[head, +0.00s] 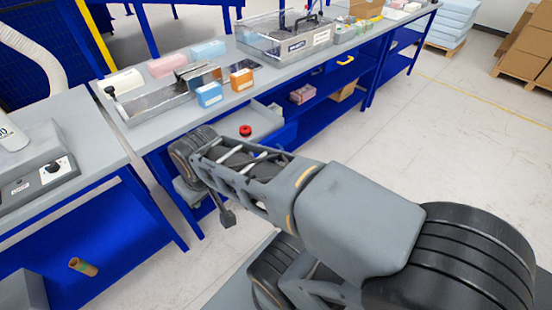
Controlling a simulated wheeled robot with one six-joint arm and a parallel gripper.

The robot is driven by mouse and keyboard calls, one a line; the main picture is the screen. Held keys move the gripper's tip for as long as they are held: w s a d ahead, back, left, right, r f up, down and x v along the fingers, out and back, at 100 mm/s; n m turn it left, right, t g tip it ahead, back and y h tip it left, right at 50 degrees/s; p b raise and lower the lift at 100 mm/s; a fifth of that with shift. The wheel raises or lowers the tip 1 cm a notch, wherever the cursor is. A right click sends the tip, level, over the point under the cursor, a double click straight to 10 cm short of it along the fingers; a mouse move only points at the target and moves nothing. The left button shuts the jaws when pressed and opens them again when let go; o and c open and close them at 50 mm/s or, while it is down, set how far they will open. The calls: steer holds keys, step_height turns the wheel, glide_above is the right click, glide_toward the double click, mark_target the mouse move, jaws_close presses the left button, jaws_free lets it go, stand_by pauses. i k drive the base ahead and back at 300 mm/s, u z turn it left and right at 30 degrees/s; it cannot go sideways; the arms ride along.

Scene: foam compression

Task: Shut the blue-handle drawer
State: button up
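A pulled-out drawer (268,118) with a light grey inside juts from under the workbench, left of centre. A small round red object (246,130) is in it. Part of its blue front shows above my arm; I cannot make out its handle, and the arm hides the drawer's near side. My arm reaches from the lower right to the left, in front of the drawer. A dark fingertip of my gripper (226,214) hangs below the arm's far end.
The workbench (222,108) carries a metal fixture, foam blocks in pink, cyan, blue and orange, and a clear case (285,38). A yellow handle (346,60) is further right on the bench. A grey side bench (60,140) stands left. The floor (400,130) at right is clear.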

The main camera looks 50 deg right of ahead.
mark_target(268, 129)
steer(key=u, duration=0.1)
steer(key=k, duration=0.2)
steer(key=z, duration=1.25)
steer(key=i, duration=0.6)
steer(key=z, duration=1.45)
steer(key=k, duration=0.8)
steer(key=u, duration=1.1)
steer(key=i, duration=0.4)
steer(key=z, duration=0.1)
